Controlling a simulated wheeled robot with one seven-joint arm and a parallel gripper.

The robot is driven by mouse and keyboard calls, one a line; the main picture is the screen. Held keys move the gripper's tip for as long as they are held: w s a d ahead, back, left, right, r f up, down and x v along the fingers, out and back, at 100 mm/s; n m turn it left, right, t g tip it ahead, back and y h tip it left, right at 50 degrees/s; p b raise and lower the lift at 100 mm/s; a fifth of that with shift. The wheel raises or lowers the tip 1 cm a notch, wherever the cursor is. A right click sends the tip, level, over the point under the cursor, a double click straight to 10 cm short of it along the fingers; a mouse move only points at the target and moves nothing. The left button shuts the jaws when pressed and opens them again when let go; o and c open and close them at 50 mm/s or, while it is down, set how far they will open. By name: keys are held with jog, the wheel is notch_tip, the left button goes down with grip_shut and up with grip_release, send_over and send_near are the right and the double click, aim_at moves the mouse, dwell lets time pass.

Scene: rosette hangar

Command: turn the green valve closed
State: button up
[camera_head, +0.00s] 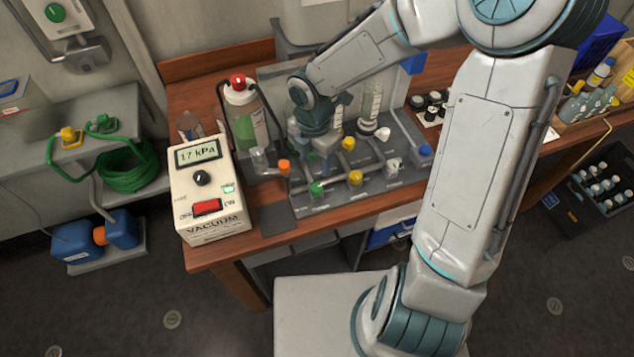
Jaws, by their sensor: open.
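A green valve knob (317,188) stands at the front left of a grey valve panel (330,208) on the wooden bench. Other knobs on the panel's pipes are orange (284,168), yellow (354,177), white (393,164) and blue (425,151). My gripper (325,160) points down over the panel, just behind and above the green knob, and appears apart from it. It is open and I see nothing held in it. Its fingertips are small and partly lost among the pipes. Which way the green knob's handle is turned is too small to tell.
A vacuum box (210,185) reading 17 kPa stands left of the panel. A red-capped bottle (243,115) and glass column (371,105) stand close by my gripper. Another green knob (103,123) sits on the left side table, beside a yellow one (70,135).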

aim_at(317, 186)
notch_tip(317, 186, down, 11)
jog(key=shift+d+r+b, duration=0.1)
jog(key=shift+b, duration=0.65)
jog(key=c, duration=1)
